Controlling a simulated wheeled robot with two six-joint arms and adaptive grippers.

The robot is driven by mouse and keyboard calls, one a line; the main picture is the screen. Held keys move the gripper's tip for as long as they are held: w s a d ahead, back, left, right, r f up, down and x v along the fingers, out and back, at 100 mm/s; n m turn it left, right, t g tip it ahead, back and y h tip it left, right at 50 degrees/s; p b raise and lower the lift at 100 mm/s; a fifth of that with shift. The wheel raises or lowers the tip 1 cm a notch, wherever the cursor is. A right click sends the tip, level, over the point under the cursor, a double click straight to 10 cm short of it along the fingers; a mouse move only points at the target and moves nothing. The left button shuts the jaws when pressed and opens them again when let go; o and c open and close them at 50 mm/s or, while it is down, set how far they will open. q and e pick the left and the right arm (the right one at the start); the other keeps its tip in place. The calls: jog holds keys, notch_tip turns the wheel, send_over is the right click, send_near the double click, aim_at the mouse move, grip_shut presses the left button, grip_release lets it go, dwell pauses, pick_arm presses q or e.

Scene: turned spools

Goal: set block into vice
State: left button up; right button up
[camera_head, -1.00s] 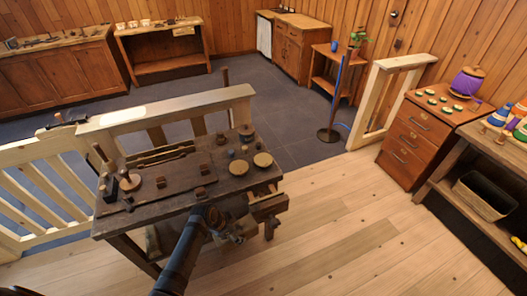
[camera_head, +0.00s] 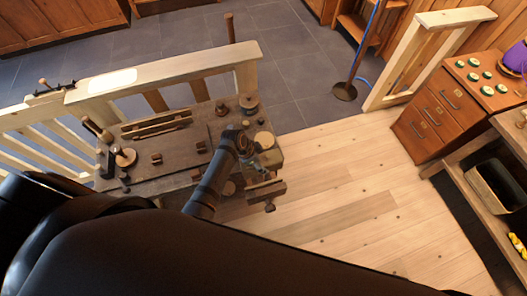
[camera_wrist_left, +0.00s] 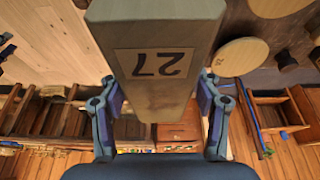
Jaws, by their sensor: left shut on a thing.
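The block (camera_wrist_left: 155,60) is a long pale grey-brown piece with a label reading 27. It fills the upper middle of the left wrist view. My left gripper (camera_wrist_left: 158,102) is shut on it, a finger on each side. In the head view my left gripper (camera_head: 257,155) is over the right end of the workbench, and the block is hard to make out there. The wooden vice (camera_head: 265,190) is on the bench's right end, just below the gripper in the picture, partly hidden. The block appears apart from it. My right gripper is not in view.
The dark workbench (camera_head: 180,142) holds a slotted rack, small pegs and round discs (camera_wrist_left: 240,57). A pale wooden railing (camera_head: 170,75) runs behind it. Drawers (camera_head: 433,115) stand at the right. The plank floor between is clear. My own dark arm covers the lower foreground.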

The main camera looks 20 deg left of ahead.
pick_arm(q)
jog(key=shift+s, duration=0.55)
jog(key=f+b, duration=0.1)
jog(key=w+f+b, duration=0.1)
jog(key=f+b, duration=0.3)
jog(key=b, duration=0.1)
jog(key=shift+s+f, duration=0.3)
notch_tip(320, 180, down, 4)
jog(key=shift+s+r+b, duration=0.15)
jog(key=shift+b, duration=1)
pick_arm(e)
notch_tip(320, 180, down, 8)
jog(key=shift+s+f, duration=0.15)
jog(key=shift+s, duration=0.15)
